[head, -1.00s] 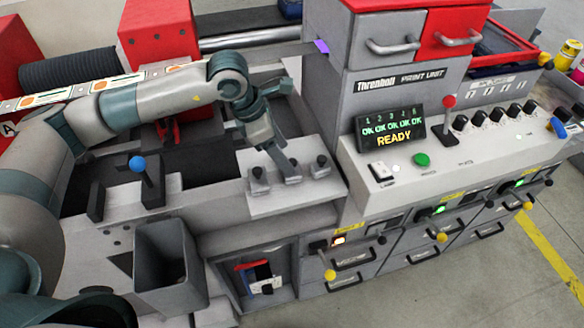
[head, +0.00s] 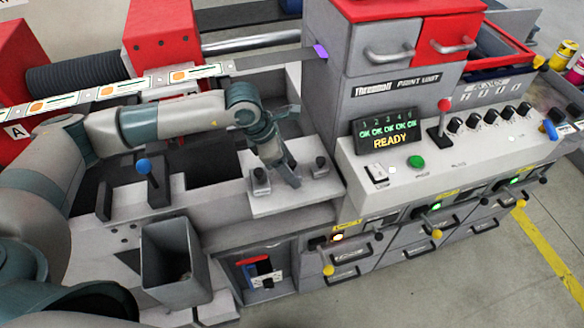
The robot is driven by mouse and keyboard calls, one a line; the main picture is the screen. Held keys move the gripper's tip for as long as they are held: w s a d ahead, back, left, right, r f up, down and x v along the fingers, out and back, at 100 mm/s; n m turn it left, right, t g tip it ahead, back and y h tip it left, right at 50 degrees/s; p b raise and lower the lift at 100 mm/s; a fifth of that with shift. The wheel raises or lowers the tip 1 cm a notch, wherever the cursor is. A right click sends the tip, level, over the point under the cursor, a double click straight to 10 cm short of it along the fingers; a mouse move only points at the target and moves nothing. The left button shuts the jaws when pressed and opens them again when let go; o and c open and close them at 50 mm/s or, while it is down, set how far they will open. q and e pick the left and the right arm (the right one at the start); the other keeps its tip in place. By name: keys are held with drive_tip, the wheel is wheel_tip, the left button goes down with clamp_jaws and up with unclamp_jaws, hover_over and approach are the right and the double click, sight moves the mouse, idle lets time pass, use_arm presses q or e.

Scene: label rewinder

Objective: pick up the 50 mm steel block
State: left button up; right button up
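A pale plate (head: 303,193) on the machine's front carries small steel blocks with black knobs. One block (head: 260,181) stands at the plate's left and another (head: 320,168) at its right. No size marks are readable, so I cannot tell which is the 50 mm one. My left gripper (head: 287,176) points down between these two, over the plate's middle. It covers the spot where a middle block stood, and I cannot tell whether its fingers are open or shut on that block. My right gripper is not in view.
A blue-knobbed lever (head: 144,167) and a grey open bin (head: 176,262) stand to the left. The print unit (head: 395,90) rises behind right, with a READY display (head: 388,134) and a control panel (head: 455,155). A label web (head: 130,90) runs behind my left arm.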

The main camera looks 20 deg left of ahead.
sight(292, 165)
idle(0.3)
use_arm(q)
drive_tip(key=c, duration=1.4)
drive_tip(key=shift+r, duration=0.15)
drive_tip(key=shift+r+b, duration=0.45)
drive_tip(key=shift+b, duration=0.15)
drive_tip(key=r+b, duration=0.1)
drive_tip(key=d+r+b, duration=0.1)
drive_tip(key=r, duration=0.1)
drive_tip(key=shift+s, duration=0.15)
drive_tip(key=shift+s+d+r+b, duration=0.8)
drive_tip(key=shift+d+r, duration=0.35)
drive_tip(key=shift+d, duration=0.5)
drive_tip(key=shift+s+d+r+b, duration=0.6)
drive_tip(key=shift+d+r+b, duration=0.45)
drive_tip(key=shift+d, duration=0.55)
drive_tip(key=shift+s+d+r+b, duration=0.75)
drive_tip(key=shift+d+r, duration=0.5)
drive_tip(key=shift+d, duration=0.4)
